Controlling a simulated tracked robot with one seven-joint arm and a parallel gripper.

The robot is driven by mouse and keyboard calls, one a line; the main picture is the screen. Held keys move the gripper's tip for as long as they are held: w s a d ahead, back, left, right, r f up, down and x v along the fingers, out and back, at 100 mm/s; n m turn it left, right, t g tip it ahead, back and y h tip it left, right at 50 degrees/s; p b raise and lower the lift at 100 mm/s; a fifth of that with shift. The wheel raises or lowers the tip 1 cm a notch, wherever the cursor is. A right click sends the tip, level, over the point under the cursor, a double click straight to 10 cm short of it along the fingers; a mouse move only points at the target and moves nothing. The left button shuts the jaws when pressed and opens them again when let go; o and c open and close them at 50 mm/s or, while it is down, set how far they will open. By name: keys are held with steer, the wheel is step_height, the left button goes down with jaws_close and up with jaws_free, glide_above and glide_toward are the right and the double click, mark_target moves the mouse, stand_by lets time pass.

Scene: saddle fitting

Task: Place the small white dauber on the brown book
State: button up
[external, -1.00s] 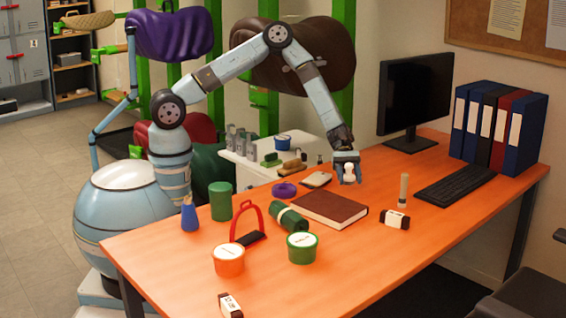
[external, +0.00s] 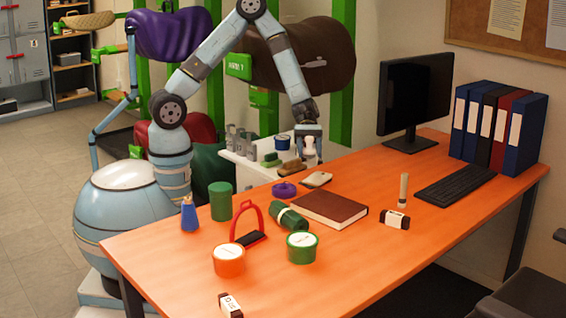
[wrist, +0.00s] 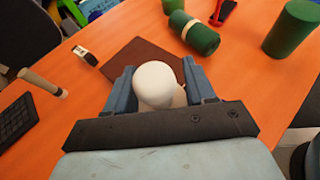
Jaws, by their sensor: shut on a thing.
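The small white dauber (wrist: 158,84) has a rounded white head and sits between the two fingers of my gripper (wrist: 160,90) in the wrist view. My gripper (external: 309,158) is shut on it and stands near the back edge of the desk, behind and left of the book; the dauber is hard to make out there. The brown book (external: 330,209) lies flat and closed on the orange desk, with a bare top cover. In the wrist view the book (wrist: 125,63) shows beyond the dauber, partly hidden by it and the fingers.
The front right desk is clear.

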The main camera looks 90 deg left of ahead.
steer(key=s+d+r+m+g, duration=0.2)
steer(key=s+d, duration=0.4)
steer(key=d, duration=0.2)
glide_above(329, 207)
steer(key=shift+g, duration=0.3)
steer(key=f, duration=0.8)
steer(key=shift+s+a+f, duration=0.15)
steer(key=shift+s+f, duration=0.1)
steer(key=shift+f, duration=0.15)
steer(key=shift+w+f, duration=0.15)
steer(key=shift+f, duration=0.8)
steer(key=shift+w+f, duration=0.15)
steer(key=shift+f, duration=0.8)
steer(key=o, duration=1)
steer(key=shift+o, duration=0.2)
